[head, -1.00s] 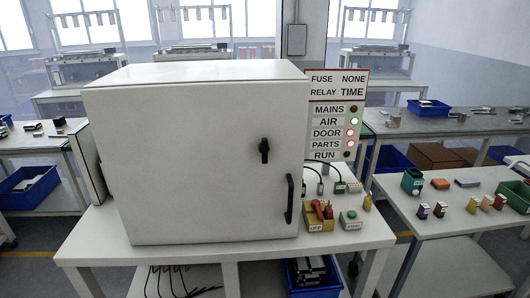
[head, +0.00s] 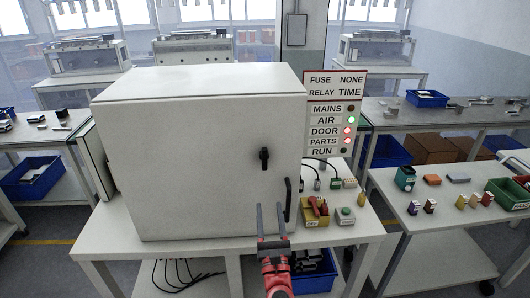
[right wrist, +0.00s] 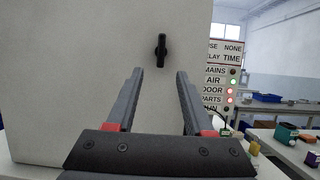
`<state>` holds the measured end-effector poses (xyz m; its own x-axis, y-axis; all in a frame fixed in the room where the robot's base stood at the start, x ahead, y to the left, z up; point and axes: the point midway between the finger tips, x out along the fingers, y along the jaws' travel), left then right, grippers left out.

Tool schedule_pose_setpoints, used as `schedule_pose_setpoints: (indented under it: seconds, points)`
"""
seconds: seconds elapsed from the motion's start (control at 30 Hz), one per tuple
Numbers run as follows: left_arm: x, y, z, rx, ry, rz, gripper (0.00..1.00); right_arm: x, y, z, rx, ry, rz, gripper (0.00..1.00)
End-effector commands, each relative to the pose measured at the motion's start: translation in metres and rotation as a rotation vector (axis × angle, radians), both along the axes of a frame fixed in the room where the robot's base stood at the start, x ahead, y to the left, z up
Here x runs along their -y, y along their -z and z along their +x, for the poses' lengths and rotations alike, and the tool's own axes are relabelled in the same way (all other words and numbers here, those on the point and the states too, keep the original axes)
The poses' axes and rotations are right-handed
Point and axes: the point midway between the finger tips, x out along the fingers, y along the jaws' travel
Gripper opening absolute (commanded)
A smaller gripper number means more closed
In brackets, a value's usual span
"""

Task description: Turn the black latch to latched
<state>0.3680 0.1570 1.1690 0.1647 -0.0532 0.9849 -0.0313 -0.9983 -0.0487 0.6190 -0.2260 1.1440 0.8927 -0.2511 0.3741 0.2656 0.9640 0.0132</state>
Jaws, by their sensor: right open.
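The black latch (head: 264,159) is on the right part of the front of a white cabinet (head: 190,165). Its handle stands roughly upright. In the right wrist view the latch (right wrist: 161,51) shows ahead of my fingers, a little above the gap between them. My right gripper (head: 270,207) is open and empty, below the latch in the head view and apart from it. Its two fingers (right wrist: 160,75) point toward the cabinet front in the right wrist view. The cabinet door looks closed. My left gripper is not in view.
A black bar handle (head: 288,200) is on the door, right of and below the latch. A status board (head: 335,115) stands right of the cabinet, with AIR green and DOOR and PARTS red.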

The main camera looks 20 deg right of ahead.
Motion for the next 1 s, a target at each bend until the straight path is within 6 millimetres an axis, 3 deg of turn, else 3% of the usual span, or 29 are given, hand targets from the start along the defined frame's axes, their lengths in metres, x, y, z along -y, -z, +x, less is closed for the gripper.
schedule_pose_setpoints:
  seconds: [0.17,0.7,1.0]
  points:
    - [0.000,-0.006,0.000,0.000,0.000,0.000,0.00,0.008,-0.013,0.010,0.010,0.026,-0.019,0.53]
    - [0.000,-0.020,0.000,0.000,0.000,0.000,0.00,0.035,-0.053,0.109,0.009,0.019,-0.015,0.53]
    - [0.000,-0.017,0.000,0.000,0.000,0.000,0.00,0.046,-0.067,0.145,0.008,0.018,-0.016,0.53]
